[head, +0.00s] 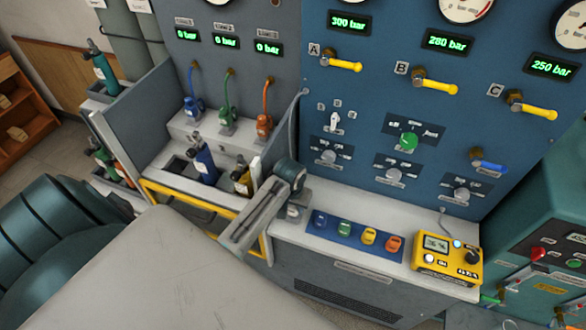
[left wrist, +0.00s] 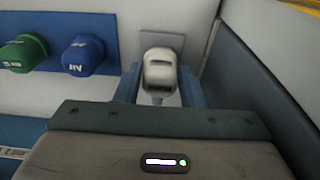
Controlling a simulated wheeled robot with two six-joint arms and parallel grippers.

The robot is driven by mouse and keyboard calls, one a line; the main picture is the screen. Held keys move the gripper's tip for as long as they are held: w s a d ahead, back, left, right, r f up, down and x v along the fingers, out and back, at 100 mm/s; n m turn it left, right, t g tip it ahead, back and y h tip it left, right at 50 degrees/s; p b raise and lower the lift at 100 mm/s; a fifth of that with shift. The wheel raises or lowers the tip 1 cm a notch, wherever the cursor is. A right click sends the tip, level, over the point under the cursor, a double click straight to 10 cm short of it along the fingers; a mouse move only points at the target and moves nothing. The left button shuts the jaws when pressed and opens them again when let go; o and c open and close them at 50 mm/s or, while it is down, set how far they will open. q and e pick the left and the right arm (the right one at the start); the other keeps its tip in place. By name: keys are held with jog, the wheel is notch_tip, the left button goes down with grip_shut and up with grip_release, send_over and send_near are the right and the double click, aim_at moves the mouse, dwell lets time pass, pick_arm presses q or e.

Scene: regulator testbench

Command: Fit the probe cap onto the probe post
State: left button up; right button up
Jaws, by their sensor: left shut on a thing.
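My left gripper (head: 291,205) is at the left end of the bench top, beside the row of coloured caps. In the left wrist view its two blue fingers (left wrist: 160,88) are shut on a pale grey rounded piece (left wrist: 159,68), which looks like the probe cap. A square grey plate (left wrist: 176,42) lies just behind this piece. I cannot make out the probe post; the held piece and the gripper may hide it. I cannot tell whether the piece touches the plate. My right gripper is not in view.
Blue, green, yellow and orange caps sit on a blue strip (head: 333,236) right of the gripper. A yellow meter (head: 447,258) stands farther right. A yellow-edged bay with small cylinders (head: 205,163) lies to the left. The blue valve panel (head: 365,110) rises behind.

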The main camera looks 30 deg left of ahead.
pick_arm(q)
jog(key=o, duration=1.1)
jog(key=shift+o, duration=0.2)
notch_tip(320, 180, up, 11)
jog(key=s+b, duration=0.1)
jog(key=b, duration=0.1)
jog(key=shift+s+d+f+b, duration=0.15)
jog(key=shift+d+f+b, duration=0.05)
jog(key=shift+b, duration=0.15)
